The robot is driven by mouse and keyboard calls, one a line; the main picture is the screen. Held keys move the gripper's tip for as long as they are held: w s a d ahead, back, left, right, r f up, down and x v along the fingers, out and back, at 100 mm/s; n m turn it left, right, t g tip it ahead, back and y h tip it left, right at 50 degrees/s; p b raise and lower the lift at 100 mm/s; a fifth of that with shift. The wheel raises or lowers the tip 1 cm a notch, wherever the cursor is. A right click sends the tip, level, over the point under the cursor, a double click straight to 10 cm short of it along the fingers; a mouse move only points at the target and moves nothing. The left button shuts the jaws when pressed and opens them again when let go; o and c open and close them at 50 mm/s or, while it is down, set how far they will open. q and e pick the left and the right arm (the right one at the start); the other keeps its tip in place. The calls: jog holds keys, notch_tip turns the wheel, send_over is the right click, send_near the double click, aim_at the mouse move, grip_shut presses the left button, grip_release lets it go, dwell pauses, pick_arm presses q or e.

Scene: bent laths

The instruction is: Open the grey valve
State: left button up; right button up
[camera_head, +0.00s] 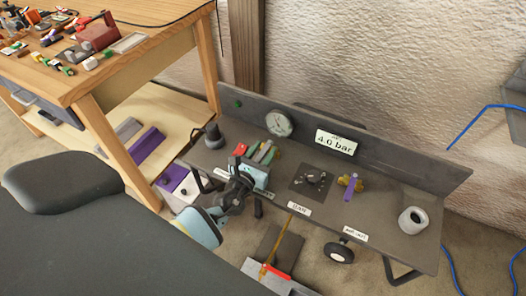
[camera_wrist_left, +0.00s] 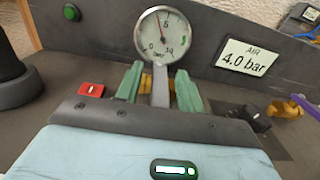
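The grey valve has a flat grey lever (camera_wrist_left: 160,86) on a yellow brass body (camera_wrist_left: 147,80), just below the round gauge (camera_wrist_left: 162,35) in the left wrist view. My left gripper (camera_wrist_left: 159,80) has its two green fingers on either side of the lever, with a gap showing on each side. In the head view the left gripper (camera_head: 262,151) is at the valve, and its fingers and body hide most of it. The lever points from the brass body toward the gripper's palm. My right gripper is in neither view.
A red block (camera_wrist_left: 91,90) sits left of the fingers. The 4.0 bar sign (camera_head: 336,141) is on the back panel. A wooden workbench (camera_head: 150,60) stands left.

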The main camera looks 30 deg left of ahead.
pick_arm(q)
grip_shut()
